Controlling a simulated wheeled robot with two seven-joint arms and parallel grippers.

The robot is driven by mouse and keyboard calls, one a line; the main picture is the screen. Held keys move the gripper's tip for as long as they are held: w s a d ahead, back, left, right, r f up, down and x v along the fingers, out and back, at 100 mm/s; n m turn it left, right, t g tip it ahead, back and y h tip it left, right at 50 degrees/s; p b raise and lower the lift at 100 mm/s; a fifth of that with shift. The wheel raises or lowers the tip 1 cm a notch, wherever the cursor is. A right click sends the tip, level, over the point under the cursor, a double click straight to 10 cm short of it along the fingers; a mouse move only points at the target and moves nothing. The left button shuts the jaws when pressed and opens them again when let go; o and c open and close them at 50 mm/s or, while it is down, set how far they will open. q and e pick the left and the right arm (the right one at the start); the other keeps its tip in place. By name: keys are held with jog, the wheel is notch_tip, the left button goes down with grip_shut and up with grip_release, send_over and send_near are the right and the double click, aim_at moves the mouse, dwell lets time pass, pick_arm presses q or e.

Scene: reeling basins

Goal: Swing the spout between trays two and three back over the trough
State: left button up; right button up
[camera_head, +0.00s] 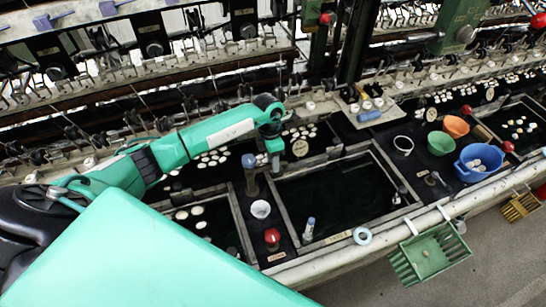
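My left arm reaches in from the left, and its gripper (275,165) points down at the back left corner of the dark middle tray (335,195). Its finger gap is too small to make out. A small dark fitting (434,179) stands right of the middle tray. A dark strip with white cocoons (213,160) runs behind, partly hidden by my arm. My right gripper is out of view.
A white cup (260,209), a red knob (272,236) and an upright bottle (309,229) stand near the front edge. Blue (480,162), green (440,143) and orange (456,126) bowls sit right. A green basket (430,254) hangs in front. Reeling machinery lines the back.

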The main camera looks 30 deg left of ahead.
pick_arm(q)
jog(key=shift+f, duration=0.25)
jog(key=shift+c, duration=0.5)
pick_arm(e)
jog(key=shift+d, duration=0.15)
pick_arm(q)
jog(key=c, duration=0.7)
grip_shut()
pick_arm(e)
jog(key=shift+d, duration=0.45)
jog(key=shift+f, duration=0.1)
